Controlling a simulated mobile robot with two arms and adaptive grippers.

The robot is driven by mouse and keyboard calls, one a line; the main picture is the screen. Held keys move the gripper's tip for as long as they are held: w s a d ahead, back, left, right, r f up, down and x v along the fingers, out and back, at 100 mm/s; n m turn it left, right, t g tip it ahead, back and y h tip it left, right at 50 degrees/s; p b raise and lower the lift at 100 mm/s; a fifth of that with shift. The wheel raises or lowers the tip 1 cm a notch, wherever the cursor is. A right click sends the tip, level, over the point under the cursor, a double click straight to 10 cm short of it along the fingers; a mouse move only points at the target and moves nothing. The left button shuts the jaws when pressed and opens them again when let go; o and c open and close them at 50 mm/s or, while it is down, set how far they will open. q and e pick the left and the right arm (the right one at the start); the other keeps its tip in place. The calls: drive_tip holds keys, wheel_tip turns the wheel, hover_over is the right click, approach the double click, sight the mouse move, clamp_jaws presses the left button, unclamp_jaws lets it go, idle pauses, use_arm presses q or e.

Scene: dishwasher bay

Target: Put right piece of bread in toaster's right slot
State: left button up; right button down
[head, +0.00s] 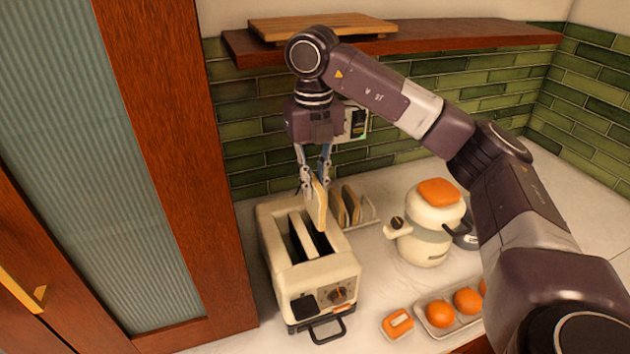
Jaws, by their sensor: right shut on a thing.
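My right gripper (315,186) points down and is shut on a slice of bread (321,208). The slice hangs upright, edge-on, over the back right part of the cream toaster (312,279), at its right slot. I cannot tell whether its lower edge is inside the slot. The toaster has two long dark slots with a pale strip between them; its front has a knob and a dark handle. My left gripper is not in view.
A wire rack (369,213) with bread slices (350,203) stands right behind the toaster. A wooden shelf (450,42) hangs above; a tall cabinet (190,170) stands left.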

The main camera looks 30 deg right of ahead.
sight(315, 214)
wheel_tip(315, 214, down, 2)
drive_tip(key=shift+s+f+b, duration=0.1)
drive_tip(key=shift+f+b, duration=0.1)
drive_tip(key=shift+b, duration=0.55)
drive_tip(key=shift+s+f, duration=0.1)
drive_tip(key=shift+f, duration=0.15)
drive_tip(key=shift+f+b, duration=1.1)
drive_tip(key=shift+f, duration=0.3)
use_arm(q)
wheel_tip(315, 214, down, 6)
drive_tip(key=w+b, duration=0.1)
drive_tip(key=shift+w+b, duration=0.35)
drive_tip(key=shift+b, duration=0.05)
use_arm(e)
drive_tip(key=shift+f, duration=1.4)
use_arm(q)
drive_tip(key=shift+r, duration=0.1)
use_arm(e)
drive_tip(key=c, duration=1.9)
unclamp_jaws()
drive_tip(key=shift+r, duration=0.2)
wheel_tip(315, 214, up, 12)
drive_tip(key=shift+f, duration=0.15)
drive_tip(key=shift+f, duration=0.15)
